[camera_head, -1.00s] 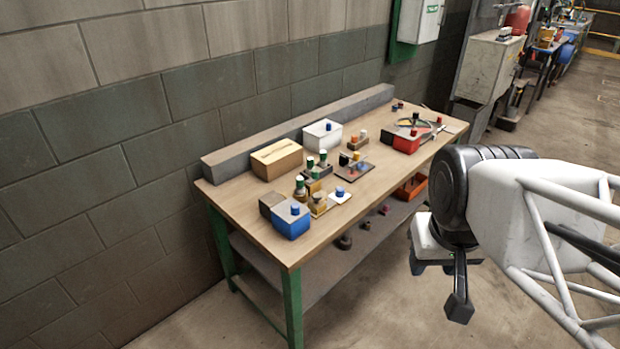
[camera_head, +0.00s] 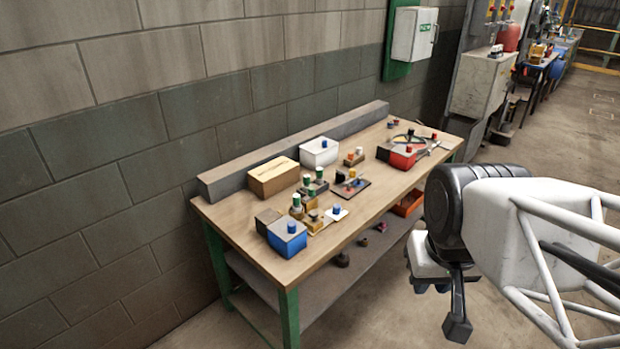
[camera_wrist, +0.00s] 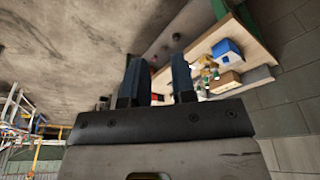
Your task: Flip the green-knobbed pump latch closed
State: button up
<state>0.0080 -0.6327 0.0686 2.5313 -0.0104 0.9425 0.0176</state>
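Several green-knobbed pieces stand on the wooden workbench (camera_head: 235,217) in the head view: two close together, a left one (camera_head: 308,180) and a right one (camera_head: 319,172), and one nearer the front (camera_head: 297,199). They are too small to tell which is the pump latch or how its lever stands. My gripper (camera_wrist: 160,78) is open and empty, its two dark fingers apart in the wrist view. In the head view it hangs off the bench, to the right of its front edge, well away from the green knobs.
A blue box (camera_head: 287,238), a cardboard box (camera_head: 273,177), a white bin (camera_head: 319,152) and a red box (camera_head: 402,158) stand around the small pieces. A grey beam (camera_head: 295,146) runs along the wall side. The bare wood at the front left is clear.

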jog(key=shift+w+r, duration=0.15)
jog(key=shift+w, duration=0.15)
grip_shut()
jog(key=w+a+r+m+g, duration=0.1)
jog(key=w+r, duration=0.1)
jog(key=w, duration=1.1)
jog(key=w+a+r+m+g+y, duration=0.1)
jog(key=w+a+r, duration=0.1)
jog(key=w, duration=1.2)
jog(key=w+a+r+m+g, duration=0.1)
jog(key=w+r, duration=0.1)
jog(key=w, duration=1.1)
jog(key=w+a+f+m+g, duration=0.1)
jog(key=w+a+f, duration=0.1)
jog(key=w+f, duration=0.6)
jog(key=w+a+f+m+g+y, duration=0.1)
jog(key=w+f, duration=0.6)
jog(key=w, duration=0.7)
jog(key=w+a+f+m+g, duration=0.1)
jog(key=w+a+f, duration=0.2)
jog(key=w+f, duration=0.5)
jog(key=w, duration=0.3)
jog(key=shift+w+a+f+m+y, duration=0.3)
jog(key=shift+w+f, duration=0.05)
jog(key=shift+w, duration=0.05)
